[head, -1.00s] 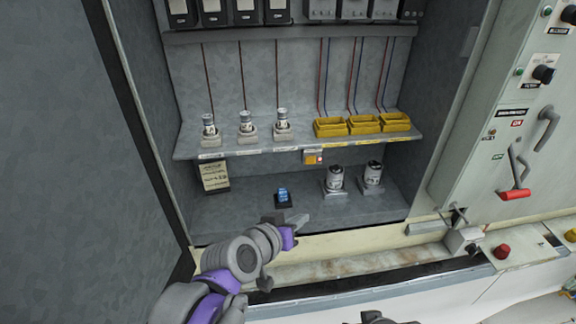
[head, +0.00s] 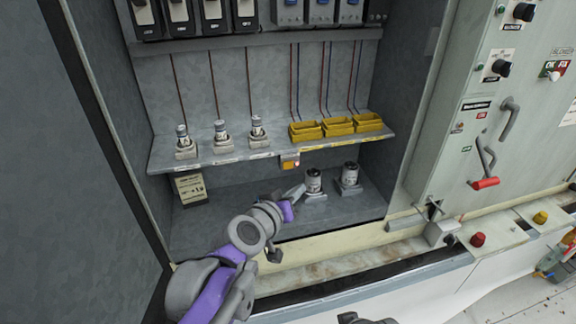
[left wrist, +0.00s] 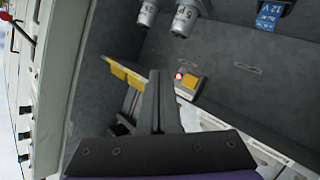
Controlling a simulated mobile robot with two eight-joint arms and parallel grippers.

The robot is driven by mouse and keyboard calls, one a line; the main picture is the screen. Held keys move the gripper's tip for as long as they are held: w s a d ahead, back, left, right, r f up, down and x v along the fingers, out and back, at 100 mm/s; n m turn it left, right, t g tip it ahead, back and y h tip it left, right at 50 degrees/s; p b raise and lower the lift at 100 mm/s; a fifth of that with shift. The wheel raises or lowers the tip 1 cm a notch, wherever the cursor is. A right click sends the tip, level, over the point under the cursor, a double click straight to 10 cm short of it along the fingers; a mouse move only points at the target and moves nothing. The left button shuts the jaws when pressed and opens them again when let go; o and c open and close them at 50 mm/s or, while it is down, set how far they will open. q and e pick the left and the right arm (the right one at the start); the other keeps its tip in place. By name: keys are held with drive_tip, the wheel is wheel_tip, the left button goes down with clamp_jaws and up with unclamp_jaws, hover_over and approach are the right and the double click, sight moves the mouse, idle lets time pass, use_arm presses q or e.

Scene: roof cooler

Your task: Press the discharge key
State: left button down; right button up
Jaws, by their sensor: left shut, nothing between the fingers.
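A small yellow key block (head: 290,161) sits on the front edge of the cabinet shelf, below the yellow trays; I take it for the discharge key, though its label is unreadable. In the left wrist view the yellow key (left wrist: 193,82) has a small lit red lamp (left wrist: 179,76) beside it. My left gripper (head: 297,191) is shut and empty, its tip just below the key in the head view. In the left wrist view the shut fingers (left wrist: 158,100) point toward the key, and a gap shows between them.
The shelf (head: 230,155) carries several yellow trays (head: 337,127) and fuse-like cylinders (head: 220,131). Two capacitors (head: 313,182) stand on the cabinet floor close to my gripper's right. A blue block (left wrist: 270,14) shows in the left wrist view. A red-handled lever (head: 485,183) is on the right panel.

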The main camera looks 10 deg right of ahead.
sight(288, 165)
use_arm(q)
drive_tip(key=w, duration=0.6)
drive_tip(key=shift+w+p, duration=0.25)
drive_tip(key=shift+p, duration=0.2)
drive_tip(key=shift+a, duration=0.1)
idle(1.5)
drive_tip(key=shift+w, duration=0.5)
drive_tip(key=shift+s, duration=0.1)
